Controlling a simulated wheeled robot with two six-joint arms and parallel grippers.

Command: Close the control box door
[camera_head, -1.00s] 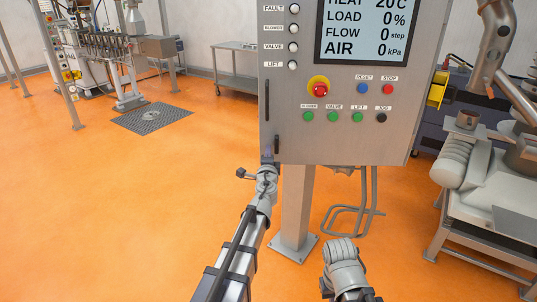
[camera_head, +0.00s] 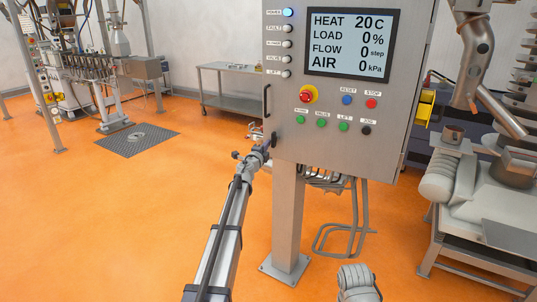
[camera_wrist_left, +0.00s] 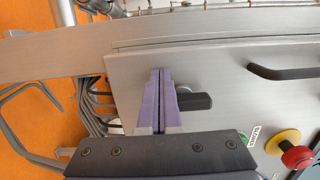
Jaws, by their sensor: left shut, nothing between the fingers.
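The control box door (camera_head: 321,137) is the grey front panel with the display and buttons; in the wrist view its bare metal (camera_wrist_left: 140,62) fills the middle. It looks shut or nearly shut; I cannot tell if it is flush. A black latch handle (camera_wrist_left: 194,102) sits near its edge. My left gripper (camera_head: 270,142) is at the door's lower left corner. In the left wrist view its purple fingers (camera_wrist_left: 161,72) are shut and empty, beside the latch; contact is unclear. My right arm shows only partly at the bottom, with no fingers visible.
A grey post (camera_head: 287,220) holds the box above the orange floor. Loose cables (camera_wrist_left: 88,105) hang below the box. A black pull handle (camera_head: 266,101) is on the door's left side.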

